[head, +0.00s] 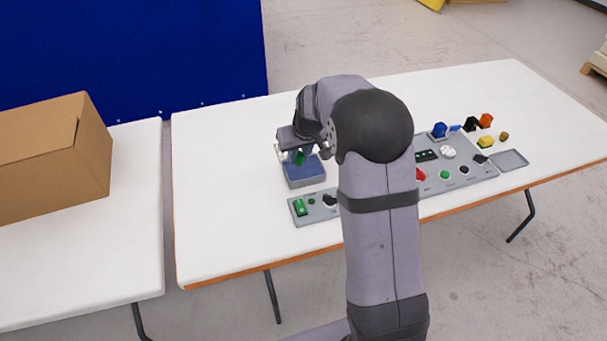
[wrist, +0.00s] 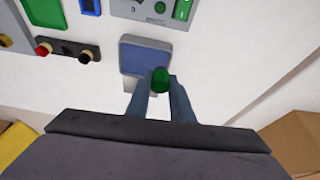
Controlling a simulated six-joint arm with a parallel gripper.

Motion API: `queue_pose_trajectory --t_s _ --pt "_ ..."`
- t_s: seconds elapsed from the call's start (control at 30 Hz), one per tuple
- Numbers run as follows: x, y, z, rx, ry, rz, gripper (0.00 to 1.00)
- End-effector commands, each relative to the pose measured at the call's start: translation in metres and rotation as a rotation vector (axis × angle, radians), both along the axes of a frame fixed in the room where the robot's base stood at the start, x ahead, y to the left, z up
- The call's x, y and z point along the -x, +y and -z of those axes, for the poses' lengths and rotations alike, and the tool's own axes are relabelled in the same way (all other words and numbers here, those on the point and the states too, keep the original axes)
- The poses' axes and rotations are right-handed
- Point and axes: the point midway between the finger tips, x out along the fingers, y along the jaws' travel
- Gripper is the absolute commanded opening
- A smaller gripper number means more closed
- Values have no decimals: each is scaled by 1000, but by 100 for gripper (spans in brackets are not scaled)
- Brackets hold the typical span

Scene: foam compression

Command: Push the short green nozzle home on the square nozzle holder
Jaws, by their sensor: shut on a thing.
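My gripper (head: 298,156) is above the blue-topped grey tray (head: 305,182) at the left part of the table. It is shut on the green nozzle (head: 300,158). In the wrist view, the green nozzle (wrist: 160,79) shows between the two fingertips (wrist: 159,92), over the near edge of the tray (wrist: 132,44). I cannot tell whether the nozzle touches anything below it. I cannot make out the square nozzle holder for certain; the gripper and arm hide part of this area.
A grey control panel (head: 455,178) with coloured buttons lies at the right, partly behind my arm. Several coloured blocks (head: 486,121) and a small grey tray (head: 509,159) are farther right. A cardboard box (head: 50,160) stands on the left table.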

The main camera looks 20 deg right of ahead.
Motion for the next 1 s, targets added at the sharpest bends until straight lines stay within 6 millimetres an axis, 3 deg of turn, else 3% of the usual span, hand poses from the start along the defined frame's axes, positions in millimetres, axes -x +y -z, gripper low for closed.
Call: queue_pose_trajectory --t_s 0.2,0.4,1.0 --pt "-41 -21 14 -3 -3 -33 0" --pt "-59 -32 18 -6 -5 -56 0" --pt "-65 -36 22 -7 -6 -66 0"
